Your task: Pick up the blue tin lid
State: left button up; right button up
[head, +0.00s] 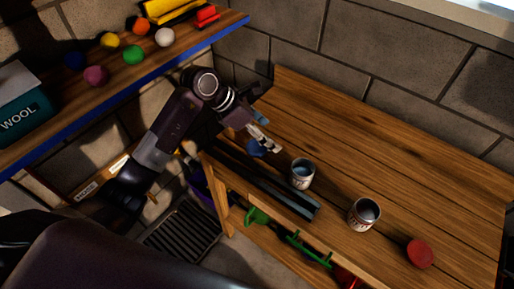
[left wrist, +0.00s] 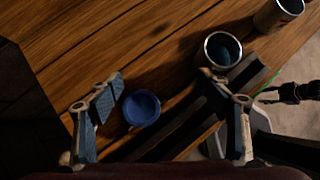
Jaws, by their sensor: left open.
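The blue tin lid (head: 257,148) lies on the wooden workbench near its front left corner, partly hidden by my left gripper in the head view. In the left wrist view the lid (left wrist: 141,108) is a round blue disc lying between the spread fingers, nearer the left one. My left gripper (head: 264,138) is open and empty above the lid. Its two fingers (left wrist: 164,90) stand wide apart in the left wrist view. My right gripper is not seen in the head view.
An open tin with blue inside (head: 302,174) stands right of the lid, close to my left gripper. Another open tin (head: 364,214) and a red lid (head: 420,253) are farther right. Long dark bars (head: 275,185) run along the bench's front edge. The back of the bench is clear.

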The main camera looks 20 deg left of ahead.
aim_at(257, 146)
pick_arm(q)
jog(key=a+y, duration=0.1)
jog(key=a, duration=0.1)
jog(key=a+f, duration=0.1)
jog(key=a, duration=0.1)
jog(key=a+g+y, duration=0.1)
jog(key=a, duration=0.1)
jog(key=shift+s+a+f+y, duration=0.15)
jog(key=shift+s+f+y, duration=0.15)
jog(key=shift+f, duration=0.35)
jog(key=p+x, duration=0.2)
jog(key=x, duration=0.4)
jog(key=shift+w, duration=0.15)
jog(key=shift+w+d+f, duration=0.1)
jog(key=shift+d+f, duration=0.2)
jog(key=shift+f, duration=0.1)
jog(key=c, duration=0.9)
